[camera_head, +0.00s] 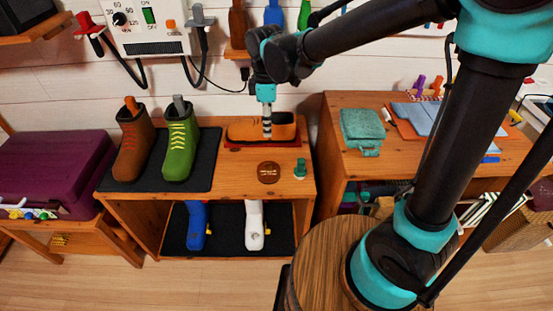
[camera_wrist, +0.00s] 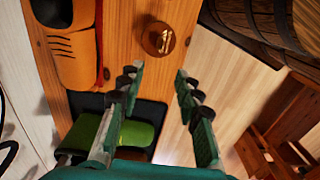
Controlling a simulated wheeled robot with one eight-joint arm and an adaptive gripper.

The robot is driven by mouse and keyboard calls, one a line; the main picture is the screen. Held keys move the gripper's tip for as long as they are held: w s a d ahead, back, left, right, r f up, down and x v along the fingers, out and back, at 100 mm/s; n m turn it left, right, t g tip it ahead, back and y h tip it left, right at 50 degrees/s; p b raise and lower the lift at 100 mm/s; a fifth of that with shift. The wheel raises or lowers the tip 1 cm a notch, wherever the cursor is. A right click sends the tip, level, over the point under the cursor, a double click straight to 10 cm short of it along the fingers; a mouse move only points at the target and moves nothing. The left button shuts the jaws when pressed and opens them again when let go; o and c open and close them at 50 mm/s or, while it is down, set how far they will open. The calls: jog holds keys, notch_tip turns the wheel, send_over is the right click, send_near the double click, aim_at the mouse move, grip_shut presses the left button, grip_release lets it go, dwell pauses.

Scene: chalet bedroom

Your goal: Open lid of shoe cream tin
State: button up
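The shoe cream tin (camera_head: 269,173) is a small round brown tin with pale markings on top. It sits on the wooden bench top (camera_head: 233,183), in front of an orange shoe (camera_head: 284,131), and its lid looks shut. In the wrist view the tin (camera_wrist: 158,39) shows near the top, beyond the fingertips. My gripper (camera_head: 267,128) hangs above the bench by the orange shoe, behind the tin in the head view. In the wrist view my gripper (camera_wrist: 160,71) has its green fingers spread apart with nothing between them. It is apart from the tin.
A small green-topped item (camera_head: 300,169) stands right of the tin. Brown and green boots (camera_head: 180,142) stand on a dark mat (camera_head: 209,161) to the left. A second wooden table (camera_head: 343,170) with a teal case (camera_head: 362,128) stands right. Bench top around the tin is mostly clear.

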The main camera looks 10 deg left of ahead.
aim_at(268, 164)
notch_tip(268, 164, down, 17)
jog(key=shift+a+f, duration=0.1)
jog(key=shift+f, duration=0.1)
dwell(0.5)
grip_shut()
dwell(0.4)
